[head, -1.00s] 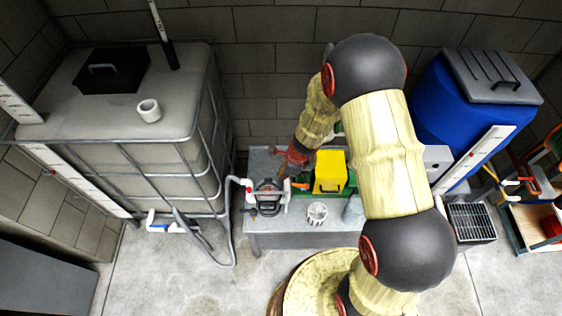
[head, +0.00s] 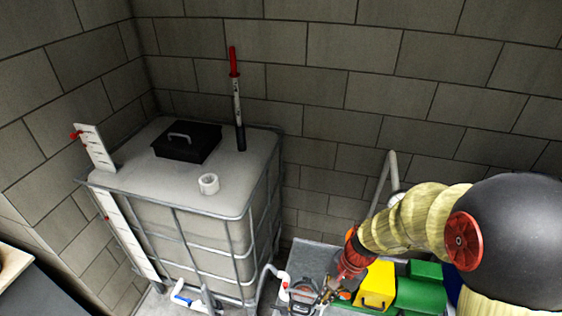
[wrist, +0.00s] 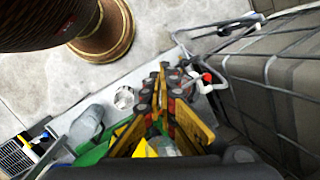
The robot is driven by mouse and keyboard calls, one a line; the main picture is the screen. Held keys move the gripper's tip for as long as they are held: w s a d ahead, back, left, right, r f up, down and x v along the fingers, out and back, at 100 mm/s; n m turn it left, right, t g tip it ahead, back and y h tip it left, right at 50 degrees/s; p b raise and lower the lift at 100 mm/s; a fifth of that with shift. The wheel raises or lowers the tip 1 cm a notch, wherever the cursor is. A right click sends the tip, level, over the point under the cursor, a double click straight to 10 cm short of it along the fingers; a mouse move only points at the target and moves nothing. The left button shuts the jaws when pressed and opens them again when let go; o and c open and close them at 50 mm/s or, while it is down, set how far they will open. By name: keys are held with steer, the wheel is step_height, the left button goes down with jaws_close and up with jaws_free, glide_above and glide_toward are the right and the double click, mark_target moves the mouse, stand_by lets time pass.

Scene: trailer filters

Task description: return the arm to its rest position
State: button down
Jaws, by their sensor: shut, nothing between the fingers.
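My arm reaches in from the lower right of the head view, with a dark round joint (head: 520,235) and a yellowish sleeved forearm (head: 415,220). My gripper (head: 330,292) is at the forearm's end, over the bench and just left of a yellow box (head: 376,287). In the wrist view my gripper (wrist: 163,72) has its yellow and black fingers brought together, with nothing held between them. The fingers point over the bench. The rest of my arm is cut off by the head view's edge.
A caged white tank (head: 190,240) stands left of the bench, carrying a black lidded tray (head: 187,141), a white ring (head: 208,184) and an upright rod (head: 237,105). The cage bars (wrist: 270,75) rise close on the right in the wrist view. Green boxes (head: 420,292) sit right of the yellow one.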

steer(key=s+d+r+n+t+h+b, duration=0.1)
steer(key=s+d+r+n+t+b, duration=0.2)
steer(key=r, duration=0.5)
steer(key=s+d+r+n+t+h+b, duration=0.2)
steer(key=s+d+r+n+t+b, duration=0.1)
steer(key=s+r+n+b, duration=0.2)
steer(key=b+v, duration=0.3)
steer(key=shift+s, duration=0.45)
steer(key=shift+r, duration=0.15)
